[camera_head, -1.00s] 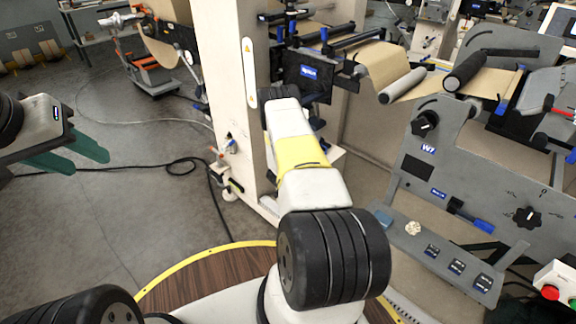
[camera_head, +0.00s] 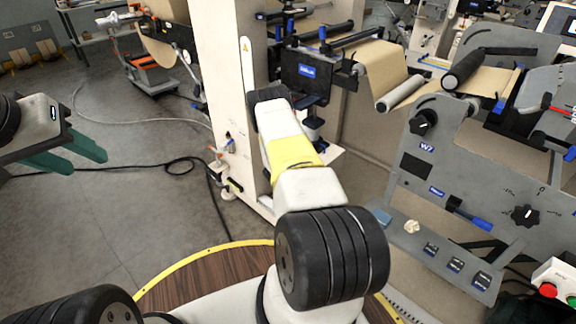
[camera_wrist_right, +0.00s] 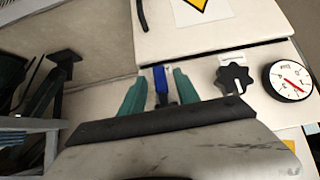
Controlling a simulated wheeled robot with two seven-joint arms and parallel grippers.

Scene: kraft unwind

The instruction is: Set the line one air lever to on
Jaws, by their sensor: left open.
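A small lever with a blue handle (camera_wrist_right: 160,80) shows in the right wrist view on a pale panel; no label on it is readable. My right gripper (camera_wrist_right: 159,84) has its two green fingers on either side of this handle, with narrow gaps, so it looks open around it. The lever's lower part is hidden by my gripper body. In the head view my right arm reaches toward the pale column, and its gripper is hidden. My left gripper (camera_head: 75,153) is open and empty at the left edge, above the floor.
A black knob (camera_wrist_right: 234,78) and a round gauge (camera_wrist_right: 288,81) sit right of the blue handle. The pale column (camera_head: 230,60) stands beside my right arm. A grey control panel (camera_head: 440,185) with knobs is at the right. A black cable (camera_head: 180,163) lies on the floor.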

